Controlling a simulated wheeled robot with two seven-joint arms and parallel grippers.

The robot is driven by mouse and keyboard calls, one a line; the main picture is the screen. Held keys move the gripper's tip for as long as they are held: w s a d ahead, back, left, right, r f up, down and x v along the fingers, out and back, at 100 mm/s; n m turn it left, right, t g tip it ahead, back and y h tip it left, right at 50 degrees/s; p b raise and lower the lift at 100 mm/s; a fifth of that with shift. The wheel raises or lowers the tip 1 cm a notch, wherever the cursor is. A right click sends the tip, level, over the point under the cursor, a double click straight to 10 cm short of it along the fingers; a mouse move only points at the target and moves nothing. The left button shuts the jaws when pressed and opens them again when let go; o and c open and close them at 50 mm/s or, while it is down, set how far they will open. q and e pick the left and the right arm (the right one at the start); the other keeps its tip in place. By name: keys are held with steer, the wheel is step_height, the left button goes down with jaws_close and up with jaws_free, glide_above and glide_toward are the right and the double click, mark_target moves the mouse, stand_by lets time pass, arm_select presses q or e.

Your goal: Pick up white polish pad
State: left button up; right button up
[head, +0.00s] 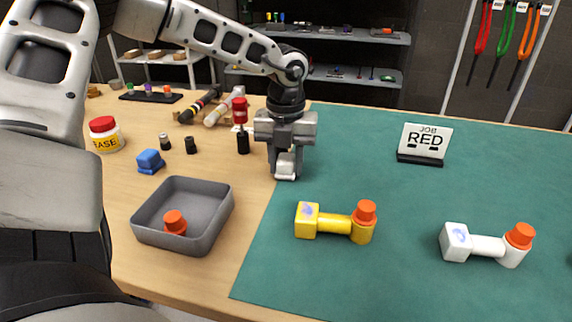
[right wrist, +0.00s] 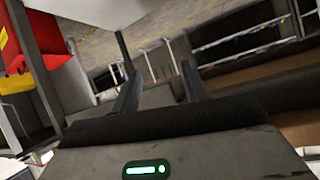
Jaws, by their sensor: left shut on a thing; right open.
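My left gripper (head: 286,164) points down over the left edge of the green mat, behind the yellow part. It is shut on a small whitish thing (head: 286,174), which looks like the white polish pad. The fingers hide most of it, and I cannot tell whether it is clear of the mat. My right gripper (right wrist: 160,90) is open in the right wrist view, with nothing between its fingers. It is not in the head view.
A grey tray (head: 146,234) with an orange-capped thing sits at the left. A yellow part (head: 335,223) and a white part (head: 487,246) lie on the green mat (head: 400,290). A "JOB RED" sign (head: 425,142) stands behind. A blue block (head: 150,161) and BASE tub (head: 106,136) stand left.

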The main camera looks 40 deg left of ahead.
mark_target(286, 159)
arm_select(q)
steer(key=shift+r, duration=0.15)
step_height(286, 159, up, 10)
steer(key=shift+f, duration=0.1)
steer(key=shift+o, duration=0.5)
stand_by(0.3)
